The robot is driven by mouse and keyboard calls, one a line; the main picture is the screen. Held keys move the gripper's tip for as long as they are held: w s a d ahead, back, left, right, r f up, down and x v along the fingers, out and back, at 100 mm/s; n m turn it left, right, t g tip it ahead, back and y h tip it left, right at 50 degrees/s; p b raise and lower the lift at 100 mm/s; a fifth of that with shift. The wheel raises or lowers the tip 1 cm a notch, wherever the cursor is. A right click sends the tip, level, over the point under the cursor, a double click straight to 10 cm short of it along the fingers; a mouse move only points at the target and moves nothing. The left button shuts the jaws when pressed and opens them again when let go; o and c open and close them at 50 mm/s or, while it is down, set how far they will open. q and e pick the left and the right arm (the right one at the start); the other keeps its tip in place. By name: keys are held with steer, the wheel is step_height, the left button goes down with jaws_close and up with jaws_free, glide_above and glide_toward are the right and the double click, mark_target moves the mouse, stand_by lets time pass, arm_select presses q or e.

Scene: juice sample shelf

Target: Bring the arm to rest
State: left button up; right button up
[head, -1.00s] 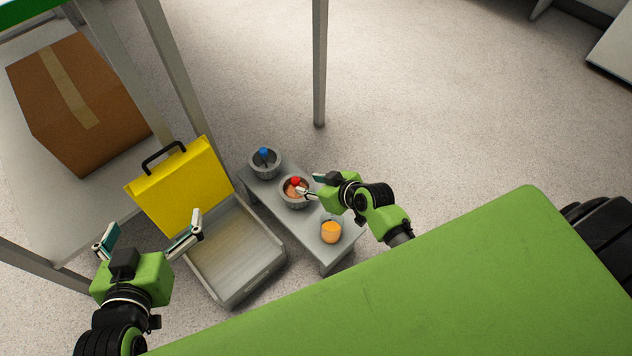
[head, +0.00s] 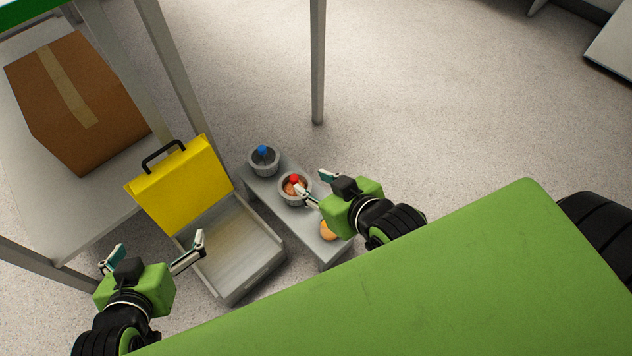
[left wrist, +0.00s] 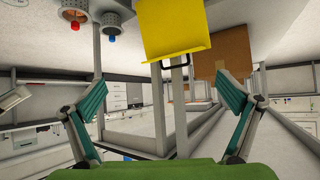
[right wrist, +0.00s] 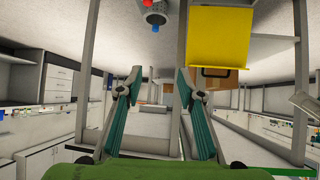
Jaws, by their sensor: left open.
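My left gripper (head: 158,245) is open and empty, left of the open grey box (head: 268,262). My right gripper (head: 311,183) is open with nothing visible between its fingers. It is near the red-capped container (head: 295,202) on the small grey bench (head: 258,190); whether they touch is unclear. The left fingers also show spread in the left wrist view (left wrist: 160,98), and the right fingers, less widely spread, in the right wrist view (right wrist: 158,85). The orange item (head: 327,231) on the bench is partly hidden by my right gripper.
A blue-capped item sits in a grey pot (head: 264,168) at the bench's far end. A yellow panel with a black handle (head: 185,190) stands at the box's back edge. A brown carton (head: 100,130) lies on a table at left.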

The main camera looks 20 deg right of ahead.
steer(key=shift+r, duration=0.1)
stand_by(0.4)
